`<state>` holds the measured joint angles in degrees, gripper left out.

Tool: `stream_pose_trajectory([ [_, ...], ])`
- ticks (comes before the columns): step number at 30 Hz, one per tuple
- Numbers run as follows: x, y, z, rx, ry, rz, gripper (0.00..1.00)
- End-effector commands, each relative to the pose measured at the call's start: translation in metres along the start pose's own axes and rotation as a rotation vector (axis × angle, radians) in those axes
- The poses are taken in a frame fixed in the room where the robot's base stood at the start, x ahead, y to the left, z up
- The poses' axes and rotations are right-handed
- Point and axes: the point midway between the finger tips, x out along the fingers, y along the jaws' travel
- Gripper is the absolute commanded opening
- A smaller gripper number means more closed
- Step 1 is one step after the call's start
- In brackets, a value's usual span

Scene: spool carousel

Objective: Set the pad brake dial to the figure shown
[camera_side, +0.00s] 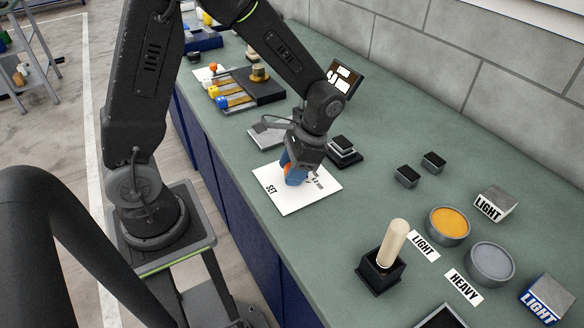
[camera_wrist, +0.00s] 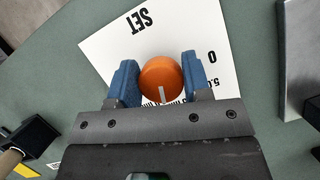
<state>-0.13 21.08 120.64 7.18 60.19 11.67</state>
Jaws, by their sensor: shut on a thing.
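The orange dial (camera_wrist: 160,76) sits on a white card (camera_wrist: 101,52) printed with SET, a 0 and other figures partly hidden by my gripper. A pale pointer line on the dial points toward my gripper's body in the wrist view. My gripper (camera_wrist: 160,80) has its two blue fingers on either side of the dial, shut on it. In the side view my gripper (camera_side: 293,172) is down over the card (camera_side: 283,195), and the dial (camera_side: 288,170) shows only in part. A dark display with white marks (camera_side: 344,79) stands behind; its figure is too small to read.
A black holder with a wooden handle (camera_side: 394,243) stands at the front right. Beside it are an orange-filled dish (camera_side: 448,224), a grey dish (camera_side: 490,262) and blocks labelled LIGHT (camera_side: 492,204). A black stepped block (camera_side: 343,150) stands close behind my gripper.

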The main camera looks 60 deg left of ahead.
Motion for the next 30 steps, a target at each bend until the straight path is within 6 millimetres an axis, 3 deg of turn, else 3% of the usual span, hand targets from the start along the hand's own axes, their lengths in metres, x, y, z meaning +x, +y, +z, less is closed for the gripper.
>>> stream_pose_trajectory([
  [15, -0.0013, -0.0013, -0.0005, 0.333, 0.003, -0.139, 0.21],
  [30, -0.0012, -0.0016, -0.0006, 0.403, 0.003, -0.169, 0.21],
])
